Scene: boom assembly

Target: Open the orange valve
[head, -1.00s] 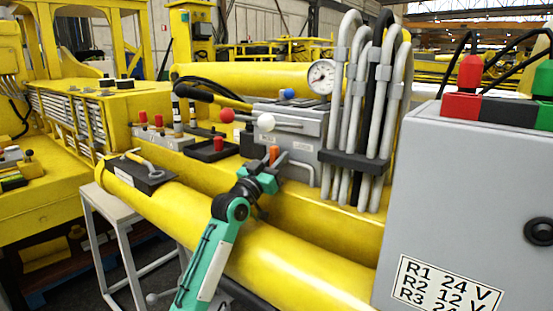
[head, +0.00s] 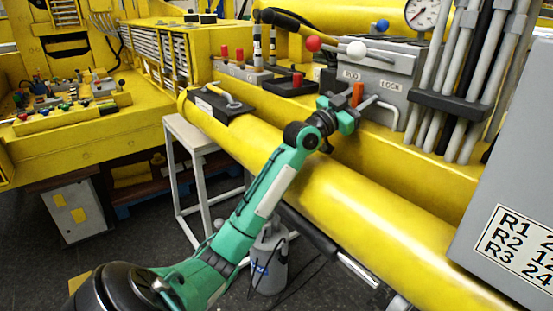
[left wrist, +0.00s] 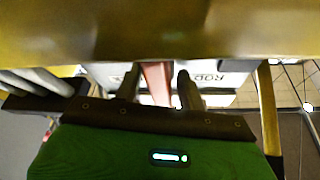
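The orange valve (head: 358,94) is a small upright orange handle on the front of the grey control block (head: 378,80), below the ROD and LOCK labels. My left gripper (head: 350,107), at the end of the green arm, is at the valve. In the left wrist view, the orange handle (left wrist: 156,82) stands between the two dark fingers (left wrist: 157,88). The fingers are apart, with a narrow gap showing on each side of the handle. The handle's lower end is hidden behind the gripper in the head view. My right gripper is not in view.
A thick yellow cylinder (head: 375,205) runs just below the gripper. Grey pipes (head: 458,75) stand close on its right, and a grey box (head: 520,185) is at the right edge. Levers with red (head: 314,44) and white (head: 357,49) knobs are above.

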